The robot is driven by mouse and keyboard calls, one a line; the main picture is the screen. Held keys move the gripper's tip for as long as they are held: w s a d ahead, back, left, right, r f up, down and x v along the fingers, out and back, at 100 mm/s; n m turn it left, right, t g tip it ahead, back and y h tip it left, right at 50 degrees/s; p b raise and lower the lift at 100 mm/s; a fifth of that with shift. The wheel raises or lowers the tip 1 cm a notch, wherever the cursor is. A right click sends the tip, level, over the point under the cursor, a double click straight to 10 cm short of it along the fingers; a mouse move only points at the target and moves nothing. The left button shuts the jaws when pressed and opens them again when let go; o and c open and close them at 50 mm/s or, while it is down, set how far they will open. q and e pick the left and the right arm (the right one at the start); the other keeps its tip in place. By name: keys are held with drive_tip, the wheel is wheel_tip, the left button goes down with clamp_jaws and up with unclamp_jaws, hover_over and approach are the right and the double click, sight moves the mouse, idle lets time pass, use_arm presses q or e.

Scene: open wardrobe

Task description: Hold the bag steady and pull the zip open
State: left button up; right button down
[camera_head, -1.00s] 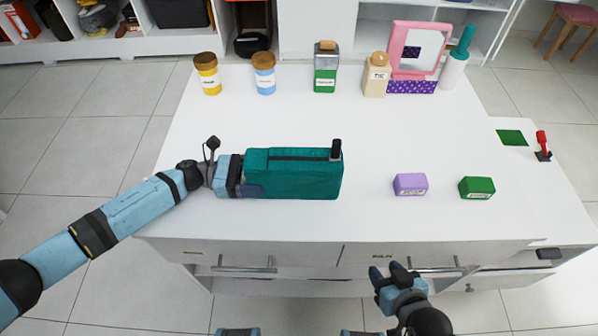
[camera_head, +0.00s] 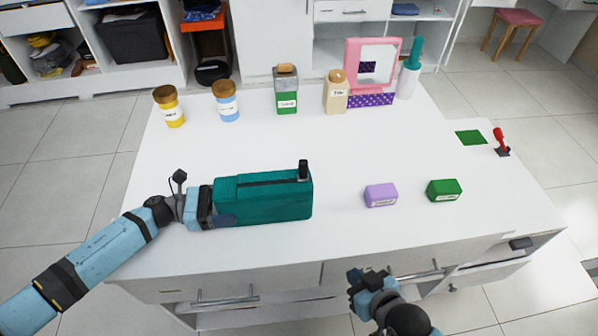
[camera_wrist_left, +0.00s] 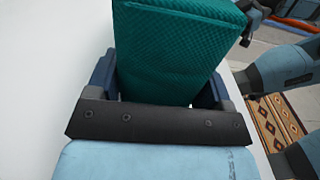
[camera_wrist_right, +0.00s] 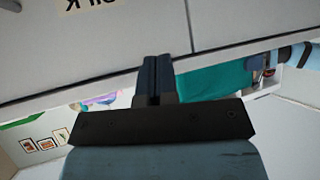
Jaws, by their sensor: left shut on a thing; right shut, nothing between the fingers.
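The teal bag (camera_head: 265,205) stands on the white table top. A dark zip strip runs along its top, with a black zip pull (camera_head: 303,170) standing up at the right end. My left gripper (camera_head: 222,207) is shut on the bag's left end; the left wrist view shows a finger on either side of the teal bag (camera_wrist_left: 175,50). My right gripper (camera_head: 357,280) is in front of the table's drawers, low and apart from the bag. In the right wrist view its fingers (camera_wrist_right: 157,75) are together and empty.
A purple box (camera_head: 381,195) and a green box (camera_head: 444,190) sit right of the bag. Jars, bottles and a pink mirror (camera_head: 372,65) line the back edge. A drawer handle (camera_head: 415,276) is close to my right gripper. The table's middle is clear.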

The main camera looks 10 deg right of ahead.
drive_tip(key=w+a+r+n+g+y, duration=0.1)
drive_tip(key=w+a+r+n, duration=0.1)
drive_tip(key=a+r, duration=0.1)
drive_tip(key=w+a+r+n+g+y, duration=0.1)
drive_tip(key=w+a+r+n+y, duration=0.1)
drive_tip(key=a, duration=0.4)
drive_tip(key=w+a+r+n+g+y, duration=0.1)
drive_tip(key=w+a+r+n+y, duration=0.1)
drive_tip(key=w+a+r+n, duration=0.1)
drive_tip(key=shift+w+a+r+n, duration=0.15)
drive_tip(key=shift+a+r, duration=0.1)
drive_tip(key=shift+a, duration=0.2)
drive_tip(key=shift+w+a+r+n, duration=0.15)
drive_tip(key=shift+a+r, duration=0.1)
drive_tip(key=shift+a, duration=0.15)
drive_tip(key=w+a+r+n+g, duration=0.3)
drive_tip(key=a+r+n+g, duration=0.1)
drive_tip(key=a+r, duration=0.1)
drive_tip(key=n+g+h, duration=0.3)
drive_tip(key=h, duration=0.6)
approach(303, 170)
drive_tip(key=w+d, duration=0.1)
drive_tip(key=d, duration=0.2)
wheel_tip(303, 170, down, 8)
drive_tip(key=shift+w+a+f, duration=0.1)
drive_tip(key=shift+a, duration=0.1)
